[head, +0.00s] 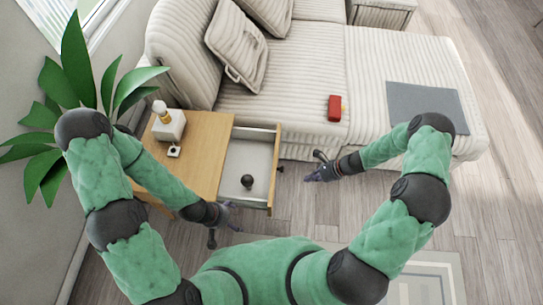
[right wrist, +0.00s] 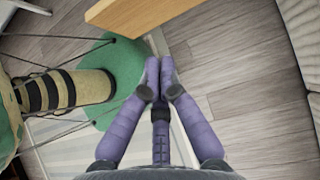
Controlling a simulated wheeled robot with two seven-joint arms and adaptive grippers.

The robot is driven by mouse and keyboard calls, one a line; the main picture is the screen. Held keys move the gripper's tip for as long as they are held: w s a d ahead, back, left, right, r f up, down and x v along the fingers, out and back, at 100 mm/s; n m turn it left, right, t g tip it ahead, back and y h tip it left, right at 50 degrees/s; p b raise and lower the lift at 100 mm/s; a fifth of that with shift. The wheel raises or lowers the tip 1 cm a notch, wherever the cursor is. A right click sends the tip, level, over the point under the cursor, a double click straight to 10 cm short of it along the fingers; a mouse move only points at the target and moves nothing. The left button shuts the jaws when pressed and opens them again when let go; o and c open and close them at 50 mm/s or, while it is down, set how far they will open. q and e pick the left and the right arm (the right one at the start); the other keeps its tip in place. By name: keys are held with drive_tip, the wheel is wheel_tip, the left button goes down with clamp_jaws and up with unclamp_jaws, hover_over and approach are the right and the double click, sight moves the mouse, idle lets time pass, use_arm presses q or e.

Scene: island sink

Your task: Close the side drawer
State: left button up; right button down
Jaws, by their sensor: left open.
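The side drawer (head: 247,160) is pulled out from the right side of a wooden side table (head: 200,150), and a small dark round-headed object (head: 247,182) sits inside it. Its front panel (head: 275,170) faces right and has a small dark knob. My right gripper (head: 310,178) is to the right of the front panel, apart from it. In the right wrist view the purple fingers (right wrist: 160,68) come together at their tips with nothing between them, below a wooden panel (right wrist: 145,18). My left gripper (head: 230,216) is open near the drawer's near side.
A white dispenser bottle (head: 169,125) and a small white item (head: 174,151) stand on the table. A striped sofa (head: 290,70) with a red object (head: 335,108) lies behind. A plant (head: 75,75) is at left. Wooden floor (head: 310,215) is clear right of the drawer.

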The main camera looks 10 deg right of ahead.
drive_tip(key=w+a+f+b, duration=0.4)
drive_tip(key=a+f, duration=0.2)
drive_tip(key=a, duration=0.4)
drive_tip(key=shift+w+m, duration=0.4)
drive_tip(key=shift+a, duration=0.1)
drive_tip(key=w+a+b, duration=0.1)
drive_tip(key=w+a, duration=0.1)
drive_tip(key=a, duration=0.7)
drive_tip(key=w+a+b, duration=0.2)
drive_tip(key=w+a, duration=0.1)
drive_tip(key=a, duration=0.7)
drive_tip(key=shift+w, duration=0.25)
